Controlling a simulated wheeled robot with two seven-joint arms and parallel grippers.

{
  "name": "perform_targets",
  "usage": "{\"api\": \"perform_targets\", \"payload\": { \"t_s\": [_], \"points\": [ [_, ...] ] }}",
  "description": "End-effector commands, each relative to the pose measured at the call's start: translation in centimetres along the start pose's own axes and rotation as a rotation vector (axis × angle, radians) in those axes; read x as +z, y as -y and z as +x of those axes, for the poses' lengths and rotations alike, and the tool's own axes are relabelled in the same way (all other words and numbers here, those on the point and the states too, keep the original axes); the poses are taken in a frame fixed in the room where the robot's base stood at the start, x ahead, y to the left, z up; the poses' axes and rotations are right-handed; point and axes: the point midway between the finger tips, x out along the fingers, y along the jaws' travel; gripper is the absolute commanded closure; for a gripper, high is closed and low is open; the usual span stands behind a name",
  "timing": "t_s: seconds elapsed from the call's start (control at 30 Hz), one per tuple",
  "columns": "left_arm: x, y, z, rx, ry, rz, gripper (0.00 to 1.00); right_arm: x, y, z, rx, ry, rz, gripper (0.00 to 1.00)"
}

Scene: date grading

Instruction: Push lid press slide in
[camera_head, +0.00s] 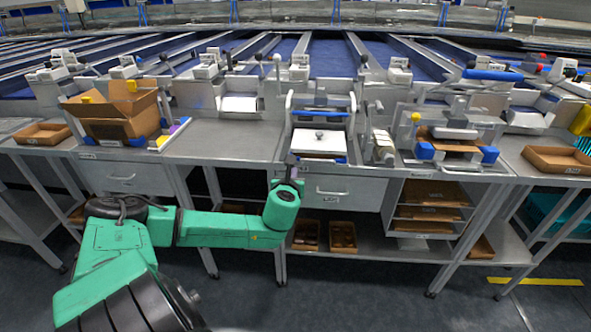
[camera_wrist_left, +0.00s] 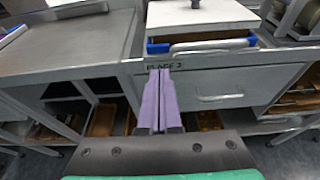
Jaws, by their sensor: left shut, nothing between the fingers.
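The press (camera_head: 321,112) stands at the middle of the bench. It has a grey frame and a blue bar. At its front a white slab with a dark knob (camera_head: 319,135) lies over a blue-edged slide (camera_head: 335,159); the slab also shows in the left wrist view (camera_wrist_left: 205,14), above the blue slide front (camera_wrist_left: 158,46). My left gripper (camera_head: 292,158) is at the bench's front edge, by the slide's left front corner. In the left wrist view its purple fingers (camera_wrist_left: 160,72) are shut together and empty, just below the slide front. Contact cannot be told. My right gripper is not in view.
A drawer with a handle (camera_head: 333,192) sits under the press. A cardboard box (camera_head: 117,110) stands left on the bench, and a blue-cornered fixture (camera_head: 455,157) stands right. The bench top (camera_head: 225,140) left of the press is clear.

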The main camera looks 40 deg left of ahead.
Motion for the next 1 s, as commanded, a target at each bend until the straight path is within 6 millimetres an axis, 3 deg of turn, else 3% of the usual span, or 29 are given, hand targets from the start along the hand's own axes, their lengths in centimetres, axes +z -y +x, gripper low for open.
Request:
{"api": "perform_targets", "payload": {
  "t_s": [0.1,0.23,0.77,1.0],
  "points": [
    [0.5,0.0,2.4,0.001,0.002,-0.005,1.0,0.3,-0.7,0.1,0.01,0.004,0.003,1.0],
    [1.1,0.1,4.1,-0.001,0.001,-0.003,1.0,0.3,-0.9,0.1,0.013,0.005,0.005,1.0],
    [1.2,0.0,5.1,-0.001,-0.001,0.0,1.0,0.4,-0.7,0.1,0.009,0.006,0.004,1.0],
    [2.1,0.1,7.6,0.0,0.002,-0.005,1.0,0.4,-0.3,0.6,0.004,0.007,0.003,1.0]
  ]
}}
